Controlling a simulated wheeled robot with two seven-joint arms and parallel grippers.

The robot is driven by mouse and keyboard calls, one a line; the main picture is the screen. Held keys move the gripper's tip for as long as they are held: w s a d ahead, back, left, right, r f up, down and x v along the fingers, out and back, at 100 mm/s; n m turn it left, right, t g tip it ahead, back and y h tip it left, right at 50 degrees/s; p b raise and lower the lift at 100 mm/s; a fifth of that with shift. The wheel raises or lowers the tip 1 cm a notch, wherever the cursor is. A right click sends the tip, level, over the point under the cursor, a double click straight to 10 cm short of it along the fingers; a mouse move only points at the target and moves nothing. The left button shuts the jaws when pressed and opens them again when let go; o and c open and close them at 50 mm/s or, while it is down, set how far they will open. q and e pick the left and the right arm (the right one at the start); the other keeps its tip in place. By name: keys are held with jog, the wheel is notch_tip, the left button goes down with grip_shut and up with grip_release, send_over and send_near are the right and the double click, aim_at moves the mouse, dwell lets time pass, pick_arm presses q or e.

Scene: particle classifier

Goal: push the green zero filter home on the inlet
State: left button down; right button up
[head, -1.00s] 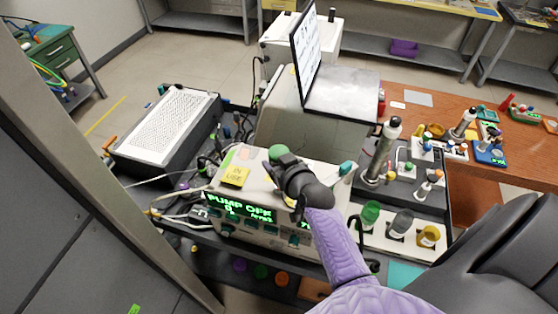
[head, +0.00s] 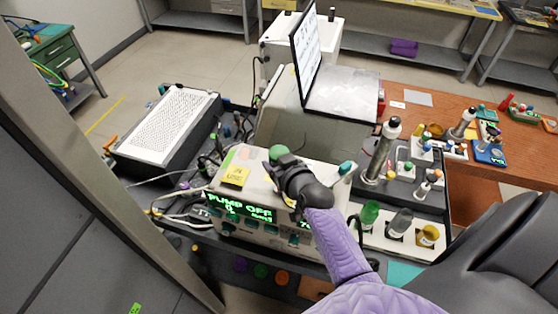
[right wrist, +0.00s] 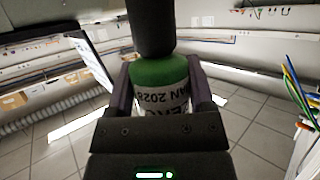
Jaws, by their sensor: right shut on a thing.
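The green zero filter (head: 277,153) shows at the tip of my right gripper (head: 284,160), over the top of the instrument (head: 262,205) whose green display reads PUMP OFF. In the right wrist view, the filter (right wrist: 160,82) is a green cylinder with a white label, held between the two fingers. A dark cylinder (right wrist: 152,28) lines up with its far end; I cannot tell whether this is the inlet or part of the filter. How far the filter sits on the inlet is hidden. My left gripper is out of view.
A yellow IN USE note (head: 235,175) lies on the instrument top. An open laptop (head: 308,55) stands behind. Right of the instrument is a white holder (head: 382,239) with green, grey and yellow pieces. A white perforated panel (head: 172,122) is at left.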

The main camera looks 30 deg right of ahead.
jog(key=shift+f+b, duration=1.4)
jog(key=shift+f, duration=0.4)
jog(key=o, duration=1.3)
jog(key=shift+c, duration=0.2)
jog(key=p+v, duration=0.1)
jog(key=v, duration=0.9)
